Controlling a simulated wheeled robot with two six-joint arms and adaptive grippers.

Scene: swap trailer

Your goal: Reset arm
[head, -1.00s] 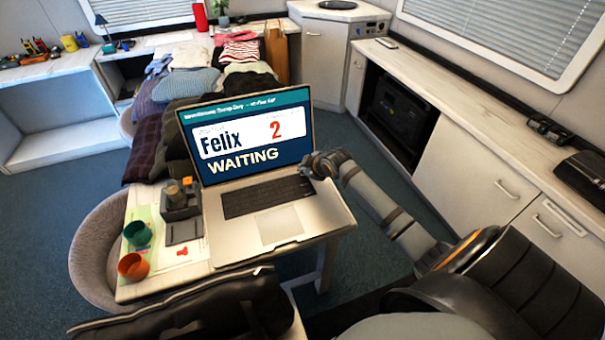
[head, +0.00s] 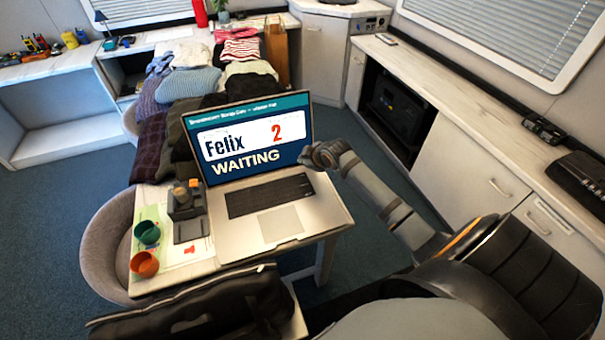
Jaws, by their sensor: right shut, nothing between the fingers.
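My right arm comes in from the lower right. My right gripper (head: 322,156) is shut and empty, just right of the open laptop (head: 262,195), near the lower right corner of its screen. I cannot tell whether it touches the laptop. The laptop stands on a small white table (head: 205,267), and its screen reads "Felix 2 WAITING". My left gripper is not in the picture.
Left of the laptop are a teal cup (head: 147,233), an orange cup (head: 144,264) and a grey holder (head: 184,203). Folded clothes (head: 190,84) lie behind. A long counter (head: 480,110) runs along the right. A grey chair (head: 108,240) stands at the left.

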